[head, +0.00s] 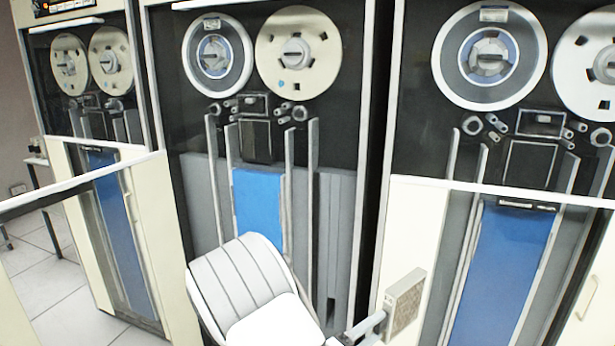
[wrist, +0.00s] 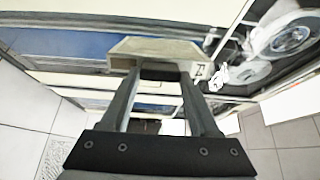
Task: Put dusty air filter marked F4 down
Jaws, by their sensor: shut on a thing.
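The dusty air filter (head: 405,302) is a thin, pale-framed square panel with a grey-brown face, at the lower right of centre in the head view. Small dark marks show on its frame but are too small to read. My gripper (head: 380,318) is shut on its near edge and holds it upright in the air before the tape cabinets. In the wrist view, the filter (wrist: 157,48) lies across the tips of both fingers of my gripper (wrist: 160,72). Most of its face is hidden there.
Tall tape-drive cabinets (head: 345,250) with reels and blue panels stand close behind the filter. A white rail or panel edge (head: 85,177) crosses at the left. Pale tiled floor (head: 45,290) shows at the lower left; a perforated tile (wrist: 55,155) shows in the wrist view.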

